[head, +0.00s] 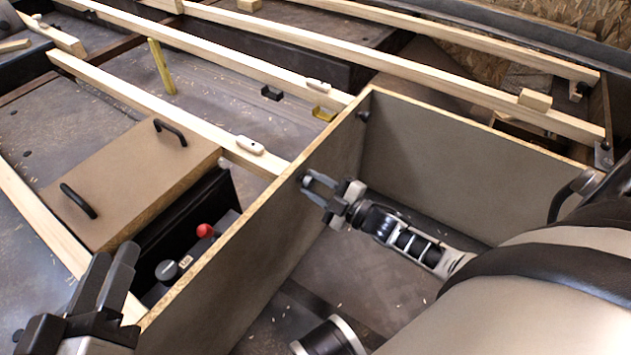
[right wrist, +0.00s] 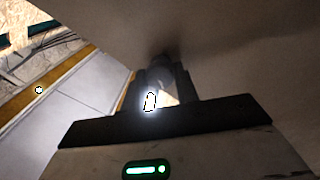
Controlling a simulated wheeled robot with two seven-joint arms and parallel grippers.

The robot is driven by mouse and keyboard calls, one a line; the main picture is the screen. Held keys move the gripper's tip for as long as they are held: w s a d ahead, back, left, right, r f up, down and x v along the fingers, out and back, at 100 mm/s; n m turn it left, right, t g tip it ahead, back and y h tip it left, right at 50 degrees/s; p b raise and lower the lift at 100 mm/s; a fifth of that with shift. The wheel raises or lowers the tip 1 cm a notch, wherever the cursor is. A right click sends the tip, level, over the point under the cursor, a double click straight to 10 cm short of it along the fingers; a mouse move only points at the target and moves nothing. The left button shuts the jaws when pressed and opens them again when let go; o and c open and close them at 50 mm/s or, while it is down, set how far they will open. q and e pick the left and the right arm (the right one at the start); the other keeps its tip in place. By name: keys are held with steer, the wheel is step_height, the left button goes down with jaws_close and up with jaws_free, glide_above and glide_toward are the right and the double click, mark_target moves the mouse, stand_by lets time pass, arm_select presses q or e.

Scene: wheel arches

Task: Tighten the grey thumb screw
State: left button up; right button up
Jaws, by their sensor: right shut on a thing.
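The thumb screw (head: 306,181) sits on the inner face of the upright grey-brown panel in the head view, partly hidden by my fingers. It looks dark there. In the right wrist view its greyish head (right wrist: 160,76) shows dimly between my fingers. My right gripper (head: 316,188) reaches from the right to the panel and is shut on the screw; it also shows in the right wrist view (right wrist: 160,92). My left gripper (head: 112,262) is at the lower left, apart from the screw, and its opening is unclear.
The panel (head: 265,245) and a back panel (head: 430,150) form a wheel-arch box with edges close to my right arm. Another dark knob (head: 363,115) is near their corner. A black box (head: 185,265) with a red knob (head: 205,231) and a lid with handles (head: 130,185) lie left. Wooden battens (head: 190,115) cross the floor.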

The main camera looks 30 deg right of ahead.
steer(key=shift+s+m, duration=0.15)
steer(key=shift+m, duration=0.85)
steer(key=shift+d+m+p, duration=0.1)
steer(key=shift+m+p, duration=0.45)
steer(key=shift+m, duration=0.45)
steer(key=shift+m+h, duration=0.4)
steer(key=shift+m, duration=0.5)
steer(key=m+p, duration=0.1)
steer(key=m, duration=0.1)
steer(key=shift+m, duration=0.4)
steer(key=shift+m+p, duration=0.3)
steer(key=shift+m, duration=0.9)
arm_select(q)
steer(key=shift+s+a+f+m+g+y, duration=0.1)
steer(key=shift+s+f+m+g+y, duration=0.15)
steer(key=shift+f, duration=0.25)
steer(key=shift+s+a+f+m+g+y, duration=0.1)
steer(key=shift+f+g+y, duration=0.25)
steer(key=shift+f, duration=0.1)
arm_select(e)
steer(key=shift+f+m, duration=0.1)
steer(key=shift+m, duration=0.3)
steer(key=shift+g, duration=0.3)
arm_select(q)
steer(key=shift+r, duration=0.1)
